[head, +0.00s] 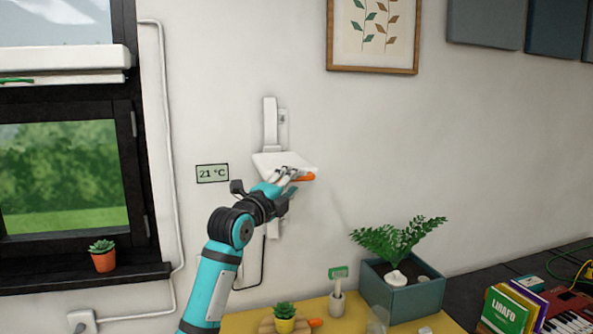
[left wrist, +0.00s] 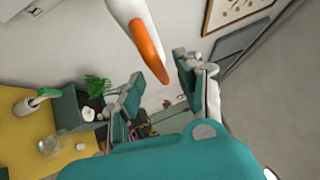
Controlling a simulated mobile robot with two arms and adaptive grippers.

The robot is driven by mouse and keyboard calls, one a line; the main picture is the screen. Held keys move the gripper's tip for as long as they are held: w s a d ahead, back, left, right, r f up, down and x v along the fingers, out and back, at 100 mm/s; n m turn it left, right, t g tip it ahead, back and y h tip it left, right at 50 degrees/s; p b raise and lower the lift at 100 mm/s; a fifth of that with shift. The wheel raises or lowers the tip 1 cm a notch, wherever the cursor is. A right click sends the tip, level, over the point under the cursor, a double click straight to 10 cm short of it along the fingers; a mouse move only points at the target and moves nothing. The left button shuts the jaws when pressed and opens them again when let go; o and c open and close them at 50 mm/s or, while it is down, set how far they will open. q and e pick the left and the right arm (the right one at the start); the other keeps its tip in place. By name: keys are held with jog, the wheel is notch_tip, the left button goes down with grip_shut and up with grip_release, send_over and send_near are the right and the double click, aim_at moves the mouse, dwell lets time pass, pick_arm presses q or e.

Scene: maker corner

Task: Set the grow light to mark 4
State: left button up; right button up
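The grow light is a white panel (head: 283,162) on a white vertical wall rail (head: 270,122), with an orange-tipped handle (head: 304,177) at its front right. I cannot read any marks on the rail. My left gripper (head: 288,177) is just under the panel, beside the handle. In the left wrist view its two fingers (left wrist: 158,88) stand apart, and the orange handle tip (left wrist: 149,50) reaches down into the gap between them. I see no clear contact. Part of the rail is hidden behind my left arm. My right gripper is not in view.
A 21 °C display (head: 212,173) hangs left of the light. Below are a yellow table (head: 350,322), a fern in a teal planter (head: 400,297), a small succulent pot (head: 285,322) and books (head: 507,310). A window is at left.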

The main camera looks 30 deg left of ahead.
pick_arm(q)
jog(key=shift+w+a+r+p, duration=0.1)
jog(key=shift+w+p, duration=0.05)
jog(key=shift+w, duration=0.55)
jog(key=shift+w+r+p, duration=0.1)
jog(key=shift+w+p, duration=0.05)
jog(key=shift+w, duration=0.5)
jog(key=shift+c, duration=0.4)
grip_shut()
